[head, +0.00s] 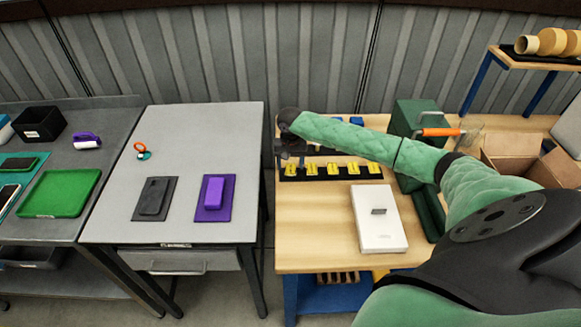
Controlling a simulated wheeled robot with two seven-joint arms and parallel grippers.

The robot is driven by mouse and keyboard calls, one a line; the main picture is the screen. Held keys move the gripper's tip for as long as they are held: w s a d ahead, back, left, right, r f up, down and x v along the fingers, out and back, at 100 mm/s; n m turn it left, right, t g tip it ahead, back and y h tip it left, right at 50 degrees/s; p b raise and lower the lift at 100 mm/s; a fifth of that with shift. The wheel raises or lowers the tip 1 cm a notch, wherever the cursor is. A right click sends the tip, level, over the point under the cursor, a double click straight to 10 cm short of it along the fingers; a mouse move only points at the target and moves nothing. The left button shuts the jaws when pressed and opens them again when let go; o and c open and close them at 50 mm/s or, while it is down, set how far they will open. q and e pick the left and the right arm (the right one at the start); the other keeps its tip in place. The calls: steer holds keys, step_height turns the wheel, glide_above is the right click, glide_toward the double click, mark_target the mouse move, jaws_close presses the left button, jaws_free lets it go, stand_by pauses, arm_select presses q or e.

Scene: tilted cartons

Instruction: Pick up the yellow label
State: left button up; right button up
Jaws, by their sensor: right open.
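Several yellow labels (333,170) sit in a row on a black strip on the wooden table. Small blue parts show just behind them. My right arm reaches in from the right, above the table. My right gripper (284,156) is dark and small in the picture, at the left end of the row near the table's left edge. It is open, and I see nothing held in it. I cannot tell whether it touches the strip. The arm hides part of the table behind the row. My left gripper is not in view.
A white box (379,228) lies in front of the row. A green case (418,117) and an orange-handled tool (440,132) stand right of it, near an open carton (520,160).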

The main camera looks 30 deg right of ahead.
steer(key=shift+f, duration=0.25)
steer(key=shift+f+p, duration=0.25)
steer(key=shift+p, duration=0.25)
stand_by(0.7)
steer(key=c, duration=0.9)
